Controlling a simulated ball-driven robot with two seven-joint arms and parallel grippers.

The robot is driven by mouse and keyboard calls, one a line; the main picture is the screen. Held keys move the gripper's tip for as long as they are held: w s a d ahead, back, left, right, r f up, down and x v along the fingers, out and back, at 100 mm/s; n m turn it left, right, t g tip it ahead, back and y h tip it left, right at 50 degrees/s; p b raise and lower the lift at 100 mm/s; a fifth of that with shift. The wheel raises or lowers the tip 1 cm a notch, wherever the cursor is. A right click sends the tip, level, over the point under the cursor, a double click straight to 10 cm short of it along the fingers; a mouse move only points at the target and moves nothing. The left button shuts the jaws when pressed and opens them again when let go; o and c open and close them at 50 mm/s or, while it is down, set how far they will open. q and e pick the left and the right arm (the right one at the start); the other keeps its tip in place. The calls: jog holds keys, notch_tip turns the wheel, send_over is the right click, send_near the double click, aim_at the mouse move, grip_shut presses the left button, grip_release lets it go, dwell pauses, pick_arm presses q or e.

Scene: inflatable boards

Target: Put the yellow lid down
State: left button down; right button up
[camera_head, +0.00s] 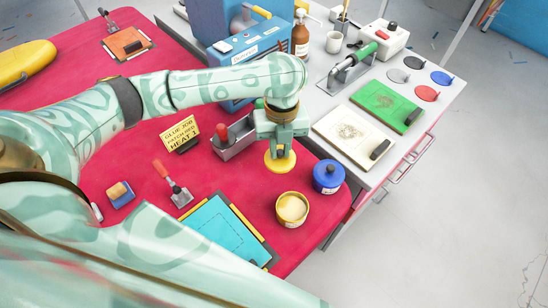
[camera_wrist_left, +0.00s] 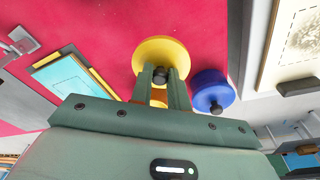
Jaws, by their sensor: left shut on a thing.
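My left gripper (camera_head: 278,140) is shut on the dark knob of the round yellow lid (camera_head: 280,161). In the left wrist view, the lid (camera_wrist_left: 158,52) shows beyond the fingertips (camera_wrist_left: 160,80), with the knob between them. I cannot tell whether the lid touches the red table or hangs just above it. The open yellow pot (camera_head: 292,209), with pale contents, stands just in front of the lid in the head view. In the left wrist view it is mostly hidden behind the fingers. My right gripper is not in view.
A blue lidded pot (camera_head: 328,177) stands right of the lid. A grey tray (camera_head: 233,137) and a yellow sign (camera_head: 180,133) are left of it. A turquoise sheet (camera_head: 222,232) lies in front. The red table's (camera_head: 305,240) right edge is close by.

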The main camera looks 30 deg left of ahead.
pick_arm(q)
jog(key=shift+w+a+f+b, duration=0.2)
jog(key=shift+a+f+b, duration=0.15)
jog(key=shift+a+f, duration=0.6)
jog(key=f+b, duration=0.1)
jog(key=f, duration=0.1)
jog(key=f+b, duration=0.1)
jog(key=f, duration=0.1)
jog(key=shift+w+a+f+b, duration=0.1)
jog(key=shift+a+f+b, duration=0.1)
jog(key=shift+b, duration=0.15)
jog(key=shift+r, duration=0.3)
jog(key=c, duration=1.3)
grip_release()
jog(key=shift+f, duration=0.15)
jog(key=shift+c, duration=0.2)
notch_tip(320, 180, up, 12)
jog(key=w+p, duration=0.1)
jog(key=p, duration=0.5)
jog(key=shift+w+a, duration=0.15)
jog(key=shift+a, duration=0.15)
